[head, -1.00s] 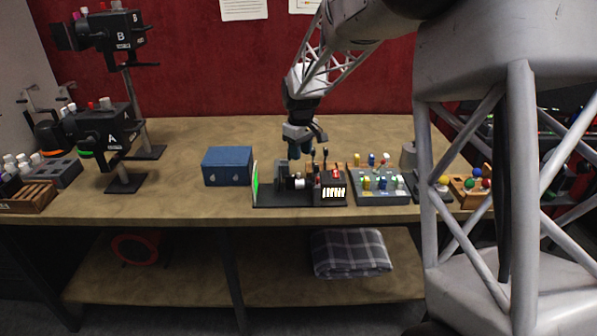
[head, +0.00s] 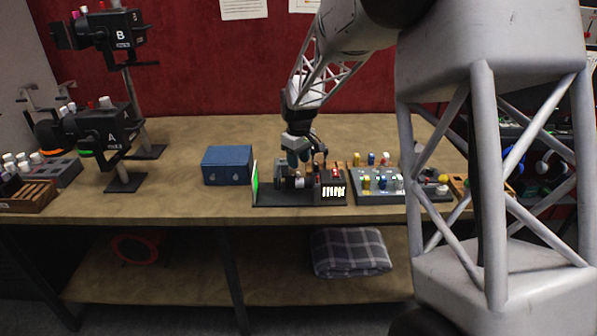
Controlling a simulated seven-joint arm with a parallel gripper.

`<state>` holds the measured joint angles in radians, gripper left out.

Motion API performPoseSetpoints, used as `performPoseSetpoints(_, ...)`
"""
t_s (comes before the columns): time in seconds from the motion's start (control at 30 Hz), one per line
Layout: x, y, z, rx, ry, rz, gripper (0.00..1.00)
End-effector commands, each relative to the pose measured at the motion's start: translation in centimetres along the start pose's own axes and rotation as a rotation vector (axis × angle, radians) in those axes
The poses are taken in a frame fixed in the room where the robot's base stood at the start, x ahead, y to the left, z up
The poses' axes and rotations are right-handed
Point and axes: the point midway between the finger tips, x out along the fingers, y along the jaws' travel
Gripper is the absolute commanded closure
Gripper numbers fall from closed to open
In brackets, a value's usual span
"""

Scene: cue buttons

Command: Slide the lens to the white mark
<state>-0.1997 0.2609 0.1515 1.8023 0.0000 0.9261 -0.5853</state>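The lens (head: 299,183) is a small light cylinder on a dark bench device (head: 284,199) at the middle of the table. A green-lit screen (head: 255,181) stands at the device's left end. A dark box with a lit white scale (head: 333,191) is at its right end. My gripper (head: 299,166) points down over the device, right above or at the lens. Its fingers are small here, and I cannot tell whether they are open or touch the lens. I cannot make out the white mark.
A blue box (head: 228,166) stands left of the device. A grey tray with several coloured pegs (head: 378,197) stands close on its right. Black units A (head: 107,130) and B (head: 119,32) stand at the left. The table between unit A and the blue box is clear.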

Motion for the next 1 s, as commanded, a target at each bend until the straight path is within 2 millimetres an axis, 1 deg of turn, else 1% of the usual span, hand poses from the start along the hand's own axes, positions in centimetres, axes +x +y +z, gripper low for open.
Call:
performPoseSetpoints(0.03,0.7,0.0,0.0,0.0,-0.002,-0.001,0.61)
performPoseSetpoints(0.2,2.8,0.0,0.0,0.0,-0.001,-0.001,0.61)
performPoseSetpoints(0.33,3.8,0.0,0.0,0.0,0.001,0.0,0.61)
performPoseSetpoints(0.5,4.5,0.0,0.0,0.0,0.001,0.001,0.61)
performPoseSetpoints(0.77,4.6,0.0,0.0,0.0,0.001,0.001,0.61)
performPoseSetpoints(0.8,4.6,0.0,0.0,0.0,0.001,0.001,0.63)
performPoseSetpoints(0.87,4.6,0.0,0.0,0.0,0.001,0.001,0.72)
performPoseSetpoints(1.0,4.6,0.0,0.0,0.0,0.001,0.001,0.93)
